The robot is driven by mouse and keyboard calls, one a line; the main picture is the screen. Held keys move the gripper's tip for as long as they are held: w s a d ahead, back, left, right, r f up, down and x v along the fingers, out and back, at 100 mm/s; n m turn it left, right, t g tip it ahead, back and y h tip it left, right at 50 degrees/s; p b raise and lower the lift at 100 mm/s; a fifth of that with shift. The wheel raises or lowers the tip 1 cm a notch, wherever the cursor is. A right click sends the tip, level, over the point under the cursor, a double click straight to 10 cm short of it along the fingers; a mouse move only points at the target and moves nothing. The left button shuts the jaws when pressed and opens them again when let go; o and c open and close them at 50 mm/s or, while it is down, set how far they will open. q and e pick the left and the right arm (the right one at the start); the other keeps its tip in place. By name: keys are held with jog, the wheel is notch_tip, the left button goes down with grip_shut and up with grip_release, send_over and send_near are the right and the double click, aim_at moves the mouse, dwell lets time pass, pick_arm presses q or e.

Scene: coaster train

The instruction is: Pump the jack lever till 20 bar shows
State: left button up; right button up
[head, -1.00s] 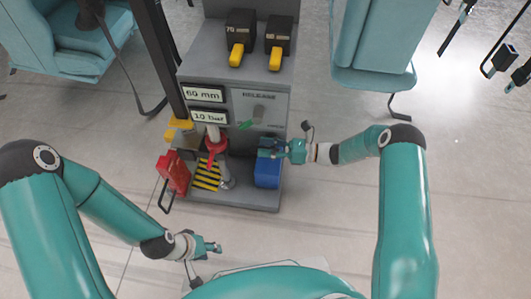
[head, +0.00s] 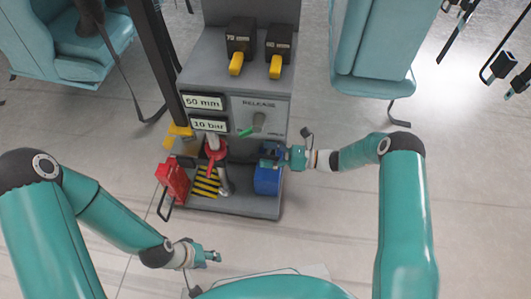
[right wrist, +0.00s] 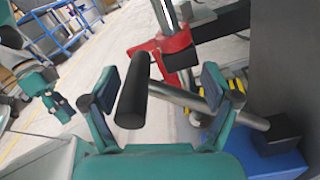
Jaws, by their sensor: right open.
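The jack lever shows in the right wrist view as a black grip (right wrist: 133,95) on a silver rod (right wrist: 180,95) that runs to a black block over the blue pump body (right wrist: 270,165). My right gripper (right wrist: 160,87) is open, with its fingers on either side of the black grip and no clear contact. In the head view my right gripper (head: 270,153) is at the top of the blue pump (head: 267,180) and hides the lever. The pressure display (head: 209,124) reads 10 bar. My left gripper (head: 211,257) is low in front of the stand, apart from everything; its jaws are unclear.
A display above reads 60 mm (head: 203,101). A green release handle (head: 248,131) is on the panel. A red jack collar (head: 215,150) and a red can (head: 173,179) are left of the pump. Teal seats (head: 375,50) flank the stand; the floor in front is clear.

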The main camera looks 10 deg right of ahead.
jog(key=v, duration=1.2)
jog(key=shift+a, duration=0.1)
